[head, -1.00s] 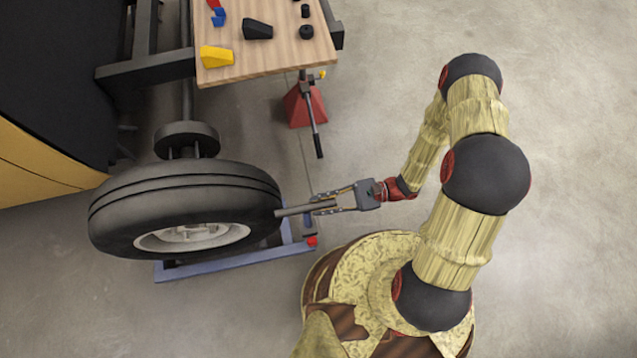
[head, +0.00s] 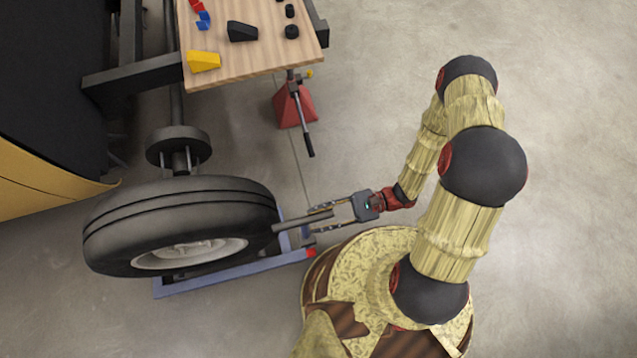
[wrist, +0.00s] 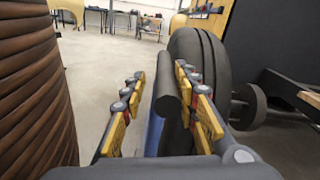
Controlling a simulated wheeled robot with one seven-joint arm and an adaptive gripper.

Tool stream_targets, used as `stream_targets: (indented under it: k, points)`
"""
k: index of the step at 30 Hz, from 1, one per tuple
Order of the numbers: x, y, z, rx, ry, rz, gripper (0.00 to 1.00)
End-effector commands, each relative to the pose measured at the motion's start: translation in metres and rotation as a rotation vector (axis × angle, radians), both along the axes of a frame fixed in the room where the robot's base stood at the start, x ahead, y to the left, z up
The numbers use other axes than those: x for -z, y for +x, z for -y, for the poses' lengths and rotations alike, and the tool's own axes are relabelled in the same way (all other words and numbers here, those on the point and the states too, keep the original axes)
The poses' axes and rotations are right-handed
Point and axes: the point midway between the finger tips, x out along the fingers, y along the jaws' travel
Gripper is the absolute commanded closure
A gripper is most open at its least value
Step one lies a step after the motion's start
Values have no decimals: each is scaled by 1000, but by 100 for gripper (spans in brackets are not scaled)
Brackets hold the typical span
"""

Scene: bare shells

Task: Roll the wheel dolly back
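The wheel dolly is a low blue-grey frame (head: 232,271) on the floor with a red end piece (head: 310,252). A large black tyre on a pale rim (head: 180,220) stands upright on it, apart from the axle hub (head: 178,147) behind. A grey bar handle (head: 290,223) sticks out to the right of the tyre. In the wrist view, the bar (wrist: 167,100) runs between the yellow-padded fingers, closer to the right finger.
A wooden bench top (head: 260,62) with small parts stands at the top. A red jack stand (head: 294,108) with a lever is on the floor below it. A dark body with a yellow edge (head: 50,185) is at the left. The floor at right is bare.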

Motion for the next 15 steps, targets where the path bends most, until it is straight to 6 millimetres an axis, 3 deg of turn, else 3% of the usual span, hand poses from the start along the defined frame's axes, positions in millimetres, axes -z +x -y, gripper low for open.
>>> stream_targets:
  k: [3, 15]
  points:
    - [0, 1, 0, 1, 0, 0, 62]
    - [-1, 4, 5, 6, 1, 3, 62]
